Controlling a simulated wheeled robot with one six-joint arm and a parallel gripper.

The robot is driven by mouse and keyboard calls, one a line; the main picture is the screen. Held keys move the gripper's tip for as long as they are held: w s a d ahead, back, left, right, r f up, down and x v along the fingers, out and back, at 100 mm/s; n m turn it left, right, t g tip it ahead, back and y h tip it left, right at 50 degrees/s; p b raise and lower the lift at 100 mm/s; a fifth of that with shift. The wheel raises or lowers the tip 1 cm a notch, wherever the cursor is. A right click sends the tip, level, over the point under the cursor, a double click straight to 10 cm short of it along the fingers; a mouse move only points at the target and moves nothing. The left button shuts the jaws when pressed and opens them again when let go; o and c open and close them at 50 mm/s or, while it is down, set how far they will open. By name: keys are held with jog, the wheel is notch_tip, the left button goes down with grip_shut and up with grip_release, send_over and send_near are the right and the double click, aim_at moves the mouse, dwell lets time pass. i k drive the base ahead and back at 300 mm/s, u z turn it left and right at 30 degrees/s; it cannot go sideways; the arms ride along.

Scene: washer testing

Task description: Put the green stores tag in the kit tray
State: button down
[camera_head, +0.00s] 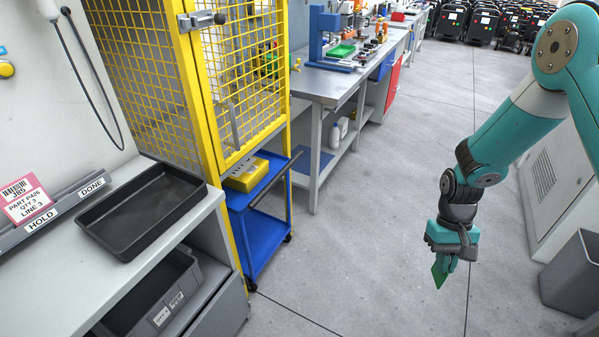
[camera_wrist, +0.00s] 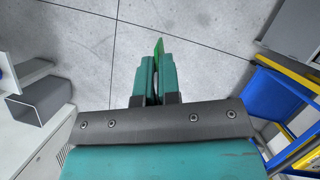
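My gripper (camera_head: 449,262) hangs over open floor at the right in the head view. It is shut on the green stores tag (camera_head: 438,275), which sticks out below the fingers. In the wrist view the tag (camera_wrist: 159,47) shows as a thin green edge between the teal fingertips (camera_wrist: 156,72); most of it is hidden there. A shallow black tray (camera_head: 189,199), which looks like the kit tray, lies empty on the grey bench at the far left, well apart from my gripper.
A label rail (camera_head: 60,205) with HOLD and DONE signs and a pink tag (camera_head: 25,197) stands beside the tray. A grey bin (camera_head: 165,290) sits below the bench top. A yellow cage (camera_head: 190,75) and blue cart (camera_head: 262,235) stand behind. The floor between is clear.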

aim_at(149, 210)
jog(key=u, duration=0.7)
jog(key=i, duration=0.65)
jog(key=u, duration=0.75)
